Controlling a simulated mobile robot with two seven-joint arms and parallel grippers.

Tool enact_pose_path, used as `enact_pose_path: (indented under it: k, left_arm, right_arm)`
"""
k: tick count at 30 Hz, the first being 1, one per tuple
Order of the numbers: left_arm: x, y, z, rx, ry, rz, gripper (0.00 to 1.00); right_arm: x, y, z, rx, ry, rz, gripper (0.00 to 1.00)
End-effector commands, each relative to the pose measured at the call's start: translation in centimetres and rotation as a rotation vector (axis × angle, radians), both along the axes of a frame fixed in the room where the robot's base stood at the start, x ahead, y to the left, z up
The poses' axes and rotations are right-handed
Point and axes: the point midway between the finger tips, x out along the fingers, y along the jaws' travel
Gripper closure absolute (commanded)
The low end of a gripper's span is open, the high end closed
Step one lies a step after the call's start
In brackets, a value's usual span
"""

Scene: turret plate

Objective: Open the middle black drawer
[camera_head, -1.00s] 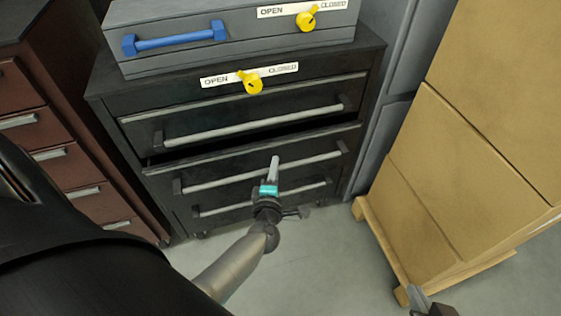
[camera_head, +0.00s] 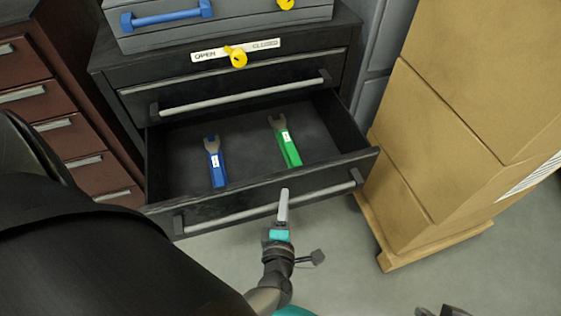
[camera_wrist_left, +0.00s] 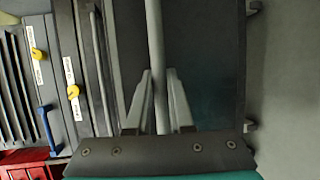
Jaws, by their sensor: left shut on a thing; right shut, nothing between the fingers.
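The middle black drawer (camera_head: 248,131) is pulled well out of the black cabinet (camera_head: 118,75). Inside it lie a blue-handled wrench (camera_head: 215,164) and a green-handled wrench (camera_head: 286,143), apart from each other. My left gripper (camera_head: 283,205) is shut on the drawer's grey bar handle (camera_head: 315,197), right of the bar's middle. In the left wrist view, the bar (camera_wrist_left: 156,55) passes between the two fingers (camera_wrist_left: 159,100). My right gripper (camera_head: 442,311) shows only partly at the bottom edge, away from the cabinet; its fingers are mostly cut off.
A grey toolbox (camera_head: 230,27) with a blue handle sits on the cabinet. Above the open drawer is a shut drawer with its own bar (camera_head: 240,95). Stacked cardboard boxes (camera_head: 470,110) on a wooden pallet (camera_head: 435,249) stand close at right. A brown cabinet (camera_head: 50,110) stands at left.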

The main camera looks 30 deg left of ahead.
Motion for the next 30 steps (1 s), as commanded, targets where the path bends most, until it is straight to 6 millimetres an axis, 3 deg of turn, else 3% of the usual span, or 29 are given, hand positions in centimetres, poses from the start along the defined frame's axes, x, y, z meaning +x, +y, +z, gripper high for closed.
enact_pose_path:
  k: [15, 16, 19, 30]
  left_arm:
    - [-0.48, -0.68, -0.04, -0.001, 0.002, -0.001, 1.00]
    - [-0.47, -0.67, -0.04, -0.001, 0.002, -0.001, 0.78]
    - [-0.47, -0.64, -0.04, -0.001, 0.001, -0.001, 0.68]
    - [-0.40, -0.62, 0.06, 0.000, 0.000, 0.000, 0.68]
  right_arm:
    - [0.06, 0.00, -0.18, 0.000, 0.001, 0.000, 1.00]
    - [0.06, 0.00, -0.18, 0.000, 0.001, 0.000, 1.00]
    - [0.06, 0.01, -0.18, 0.000, 0.001, 0.000, 1.00]
    - [0.01, 0.11, -0.06, 0.003, 0.001, 0.001, 1.00]
